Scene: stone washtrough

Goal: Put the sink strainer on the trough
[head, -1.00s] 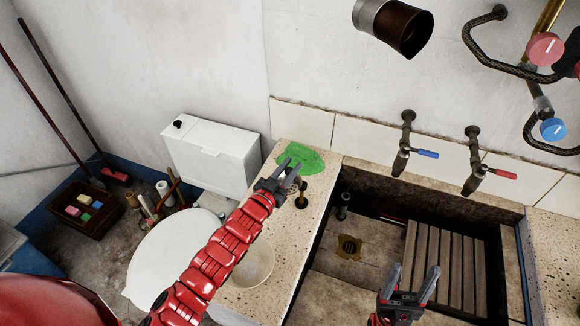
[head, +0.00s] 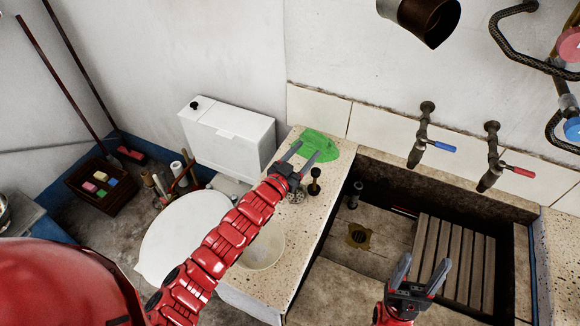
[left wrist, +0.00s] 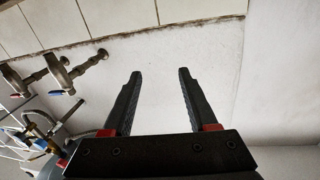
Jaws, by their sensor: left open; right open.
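A small grey metal piece, apparently the sink strainer (head: 295,197), lies on the speckled stone ledge of the trough, partly hidden by my left gripper. My left gripper (head: 304,152) is open and empty. Its fingers appear over the ledge, pointing toward the green cloth. In the left wrist view my left gripper (left wrist: 159,74) faces the white wall, with nothing between its fingers. The stone trough (head: 335,290) has a brassy drain (head: 358,235) in its floor. My right gripper (head: 422,265) is open and empty above the trough, in front of the slatted wooden board (head: 455,258).
A black plug (head: 314,181) stands beside the strainer, and a green cloth (head: 320,146) lies behind. A pale bowl (head: 263,250) is on the ledge's near part. Two taps (head: 420,143) project from the wall. A white toilet (head: 185,235) stands left.

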